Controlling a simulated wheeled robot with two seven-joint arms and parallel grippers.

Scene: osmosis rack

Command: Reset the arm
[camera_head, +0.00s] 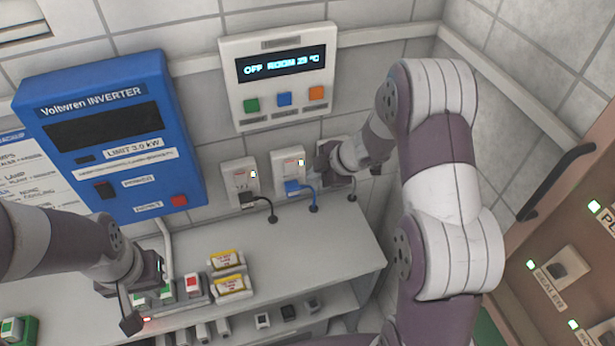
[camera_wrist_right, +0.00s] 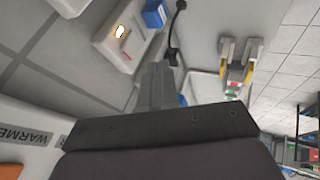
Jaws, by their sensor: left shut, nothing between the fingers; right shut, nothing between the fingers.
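My right arm reaches in from the right in the head view. Its gripper (camera_head: 328,160) is at the wall beside the right-hand socket, partly covering it, so contact cannot be told. In the right wrist view the grey fingers (camera_wrist_right: 156,86) are together and hold nothing. My left arm comes in from the left. Its gripper (camera_head: 131,320) is low over the counter, beside the row of switches (camera_head: 170,292), shut and empty; its fingers are small and partly hidden.
A blue inverter (camera_head: 118,150) and a display panel (camera_head: 280,75) reading OFF are on the wall. Below it, a socket with a black plug (camera_head: 241,185) and one with a blue plug (camera_head: 291,182) have cables. Yellow-labelled blocks (camera_head: 228,262) sit on the counter (camera_head: 310,245). A brown cabinet (camera_head: 540,255) stands right.

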